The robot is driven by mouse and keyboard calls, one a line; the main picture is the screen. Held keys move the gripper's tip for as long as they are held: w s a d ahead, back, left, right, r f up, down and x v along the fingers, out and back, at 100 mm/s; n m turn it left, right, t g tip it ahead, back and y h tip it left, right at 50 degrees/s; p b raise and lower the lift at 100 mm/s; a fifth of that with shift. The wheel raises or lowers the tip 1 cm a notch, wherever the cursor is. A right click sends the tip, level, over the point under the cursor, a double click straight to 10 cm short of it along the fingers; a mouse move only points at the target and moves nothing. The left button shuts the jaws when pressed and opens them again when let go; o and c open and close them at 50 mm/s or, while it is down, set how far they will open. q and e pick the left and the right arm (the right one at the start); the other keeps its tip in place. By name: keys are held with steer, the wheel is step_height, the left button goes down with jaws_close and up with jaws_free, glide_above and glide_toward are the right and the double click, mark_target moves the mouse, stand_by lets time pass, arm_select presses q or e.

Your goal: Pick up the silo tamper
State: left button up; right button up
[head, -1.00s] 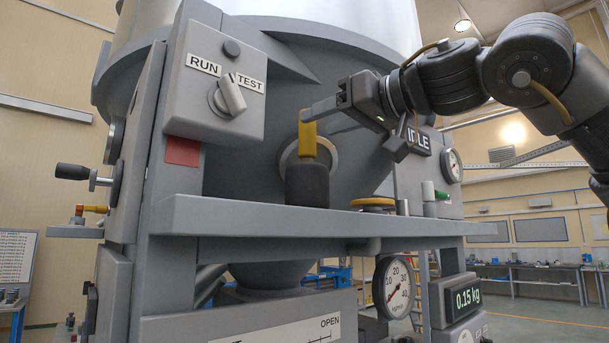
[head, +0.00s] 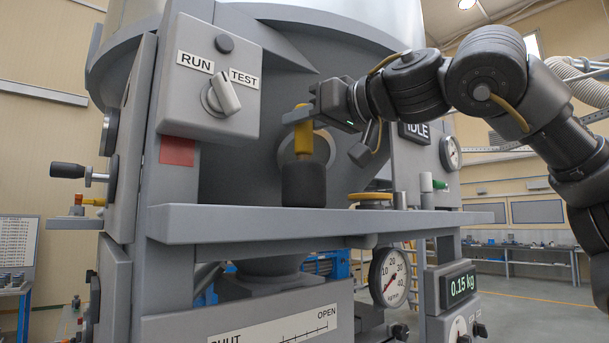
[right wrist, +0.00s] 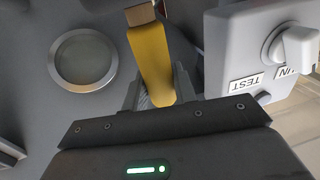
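The silo tamper (head: 303,184) stands upright on the grey shelf, with a yellow handle on top and a dark block as its foot. My right gripper (head: 298,115) is at the upper part of the handle, reaching in from the right. In the right wrist view, the yellow handle (right wrist: 152,65) lies between the two fingers of the right gripper (right wrist: 160,85). The fingers look open, with part of the left finger's inner pad showing beside the handle. Whether either finger touches the handle is hard to tell. My left gripper is not in view.
The shelf (head: 330,223) also carries a yellow round lid (head: 370,197) and a small metal cylinder (head: 400,200) right of the tamper. The RUN/TEST switch box (head: 210,80) stands out at the left. The silo wall with a round port (right wrist: 83,60) is close behind.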

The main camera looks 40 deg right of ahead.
jaws_close()
steer(key=shift+w+r, duration=0.1)
steer(key=shift+r, duration=0.05)
steer(key=shift+r, duration=0.4)
step_height(320, 180, up, 2)
steer(key=shift+r, duration=0.1)
steer(key=s+r+p, duration=0.4)
steer(key=s+r, duration=0.5)
steer(key=s, duration=0.5)
steer(key=shift+a+r, duration=0.25)
steer(key=shift+r, duration=0.1)
steer(key=shift+d, duration=0.1)
